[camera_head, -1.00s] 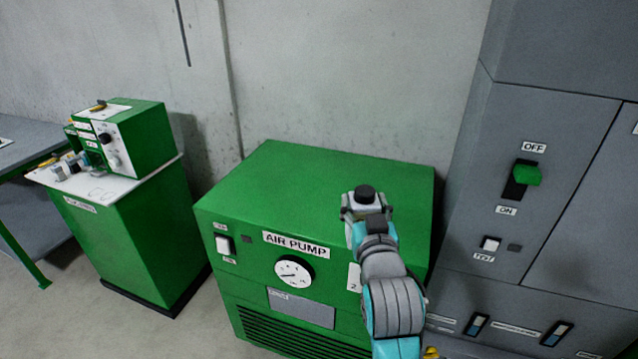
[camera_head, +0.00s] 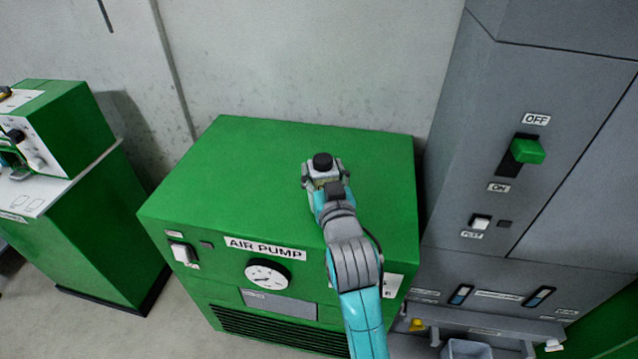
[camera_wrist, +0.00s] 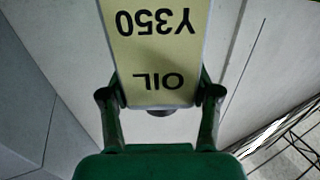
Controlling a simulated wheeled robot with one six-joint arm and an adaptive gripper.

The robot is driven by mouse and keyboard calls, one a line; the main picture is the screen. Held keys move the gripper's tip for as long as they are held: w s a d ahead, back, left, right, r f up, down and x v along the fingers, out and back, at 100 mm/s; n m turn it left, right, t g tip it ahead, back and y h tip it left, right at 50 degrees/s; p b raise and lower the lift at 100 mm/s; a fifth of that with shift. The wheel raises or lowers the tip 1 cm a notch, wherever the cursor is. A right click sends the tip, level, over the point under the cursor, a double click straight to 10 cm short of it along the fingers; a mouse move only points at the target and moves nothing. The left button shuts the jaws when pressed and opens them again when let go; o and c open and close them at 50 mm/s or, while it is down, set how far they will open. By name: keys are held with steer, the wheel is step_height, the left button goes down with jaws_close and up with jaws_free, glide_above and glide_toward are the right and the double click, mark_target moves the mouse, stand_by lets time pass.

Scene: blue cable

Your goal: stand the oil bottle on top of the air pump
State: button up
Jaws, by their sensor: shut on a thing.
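The oil bottle shows in the head view as a black cap (camera_head: 322,161) and a bit of pale body in my gripper (camera_head: 324,178). In the wrist view its yellow label (camera_wrist: 158,60), reading OIL and Y350 upside down, lies between my two fingers (camera_wrist: 160,100). My gripper is shut on the bottle. From the head view the bottle looks about upright, over the flat green top of the air pump (camera_head: 260,165). My gripper and arm hide its lower part, so I cannot tell whether its base touches the top.
The pump top around the bottle is clear. A grey cabinet (camera_head: 560,75) with a green switch handle (camera_head: 527,151) stands close on the right. A concrete wall (camera_head: 300,60) is behind. A green stand (camera_head: 100,230) with a control box (camera_head: 60,125) is at the left.

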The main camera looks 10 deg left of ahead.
steer(key=shift+f, duration=2.05)
steer(key=o, duration=1.5)
steer(key=shift+f, duration=0.15)
steer(key=v, duration=1.2)
